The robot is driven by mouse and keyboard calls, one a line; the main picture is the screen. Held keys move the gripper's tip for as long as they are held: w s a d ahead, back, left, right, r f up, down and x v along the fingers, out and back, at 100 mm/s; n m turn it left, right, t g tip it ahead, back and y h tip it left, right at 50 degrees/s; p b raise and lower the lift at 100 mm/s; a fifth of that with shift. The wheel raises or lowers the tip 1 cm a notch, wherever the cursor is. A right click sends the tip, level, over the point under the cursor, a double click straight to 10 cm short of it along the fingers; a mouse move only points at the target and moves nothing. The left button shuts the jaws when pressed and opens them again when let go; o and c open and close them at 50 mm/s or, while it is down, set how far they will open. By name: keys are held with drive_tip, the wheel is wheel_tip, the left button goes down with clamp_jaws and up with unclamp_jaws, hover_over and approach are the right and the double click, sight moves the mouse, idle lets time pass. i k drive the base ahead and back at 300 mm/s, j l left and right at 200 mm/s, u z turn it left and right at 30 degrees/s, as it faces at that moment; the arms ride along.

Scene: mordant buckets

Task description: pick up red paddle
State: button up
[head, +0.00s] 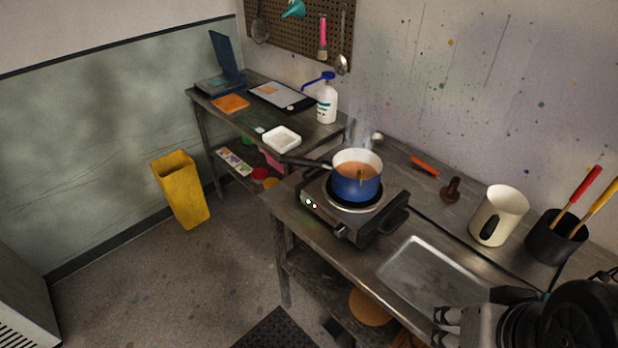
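The red paddle (582,188) stands tilted in a black holder (548,238) at the right, beside a yellow-handled paddle (601,207). Its red handle leans up to the right; its lower end is hidden inside the holder. My gripper (439,327) is at the lower right, pointing left, near the front edge of the metal tray. Its two fingertips show apart with nothing seen between them. It is well to the left of and nearer than the paddle, not touching it.
A cream jug (499,215) stands left of the holder. A steaming blue pot (356,183) sits on a hot plate (380,224). An empty metal tray (430,262) lies at the bench front. A pegboard (285,28) hangs behind; a yellow bin (180,190) stands on the floor.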

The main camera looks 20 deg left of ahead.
sight(597, 169)
drive_tip(key=u, duration=0.55)
drive_tip(key=z, duration=1.5)
